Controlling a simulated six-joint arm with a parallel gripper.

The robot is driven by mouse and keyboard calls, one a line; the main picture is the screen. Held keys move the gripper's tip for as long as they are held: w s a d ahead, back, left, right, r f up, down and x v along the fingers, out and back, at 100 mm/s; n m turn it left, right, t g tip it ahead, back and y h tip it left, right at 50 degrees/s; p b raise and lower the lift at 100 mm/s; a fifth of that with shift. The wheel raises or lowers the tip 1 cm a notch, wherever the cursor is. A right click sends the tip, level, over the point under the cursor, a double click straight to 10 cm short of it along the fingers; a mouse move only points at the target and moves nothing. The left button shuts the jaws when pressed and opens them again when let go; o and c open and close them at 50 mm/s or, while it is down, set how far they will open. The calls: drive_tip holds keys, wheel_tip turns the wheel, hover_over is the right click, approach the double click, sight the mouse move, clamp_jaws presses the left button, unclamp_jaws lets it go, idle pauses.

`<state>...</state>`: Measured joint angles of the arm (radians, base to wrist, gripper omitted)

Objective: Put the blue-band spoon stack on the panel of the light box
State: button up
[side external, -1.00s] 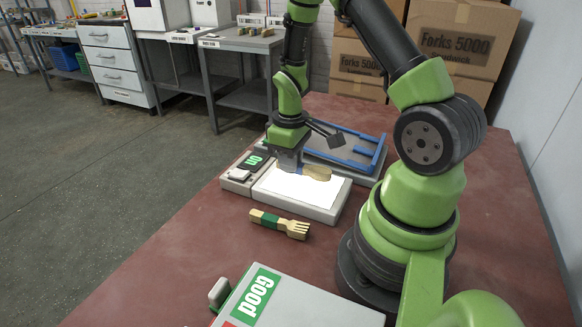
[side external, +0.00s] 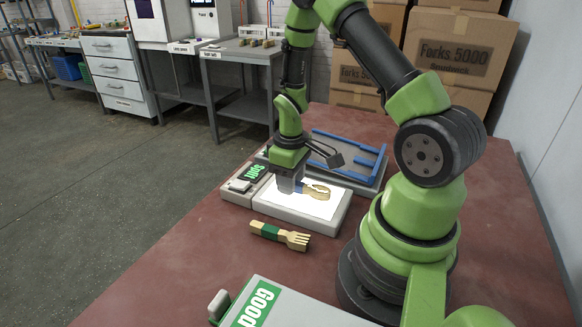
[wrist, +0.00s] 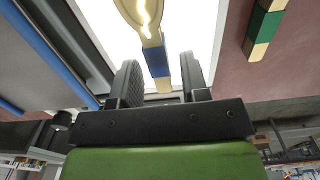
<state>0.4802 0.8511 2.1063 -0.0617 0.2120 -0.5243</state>
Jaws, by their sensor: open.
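The blue-band spoon stack (side external: 318,191) lies on the lit white panel (side external: 300,208) of the light box, with its bowl end to the right in the side view. Its blue band shows in the wrist view (wrist: 158,62), and its bowl has bright glints. My gripper (side external: 290,188) is low over the panel's left part, at the handle end of the stack. In the wrist view my gripper (wrist: 160,78) is open, with one finger on each side of the handle and gaps between.
A green-band fork stack (side external: 280,236) lies on the red table in front of the light box. A blue-railed tray (side external: 340,158) stands behind it. Cartons (side external: 455,45) stand behind.

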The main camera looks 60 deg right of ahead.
wheel_tip(320, 180, up, 12)
drive_tip(key=s+a+r+m+t+y, duration=0.1)
drive_tip(key=s+a+r+m+t, duration=0.1)
drive_tip(key=s+a+r, duration=0.3)
drive_tip(key=s+a+r+m+t+y, duration=0.1)
drive_tip(key=s+a+r+t, duration=0.3)
drive_tip(key=a+r, duration=0.6)
drive_tip(key=shift+s+a+m+t, duration=0.15)
drive_tip(key=shift+s+m+t, duration=0.2)
drive_tip(key=shift+m+t, duration=0.2)
